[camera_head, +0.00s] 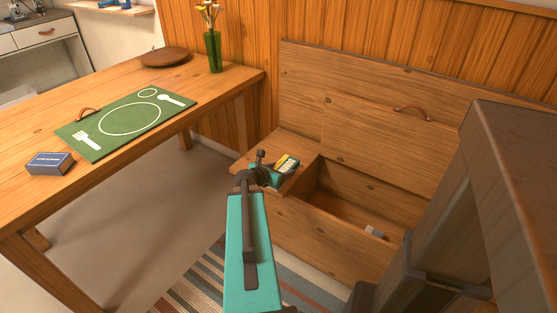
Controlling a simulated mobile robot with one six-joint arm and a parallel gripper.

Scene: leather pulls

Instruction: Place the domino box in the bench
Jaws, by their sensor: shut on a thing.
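My gripper (267,173) is shut on a small green box with yellow and white markings, which looks like the domino box (288,164). The gripper partly hides the box. It appears over the left end of the wooden bench (312,236), left of the open compartment; I cannot tell how high it is or whether it touches the wood. The bench lid (370,130) is raised against the back, with a brown leather pull (412,112). Inside the compartment lies a small white and blue-grey item (376,232).
My dark body parts cover the right side.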

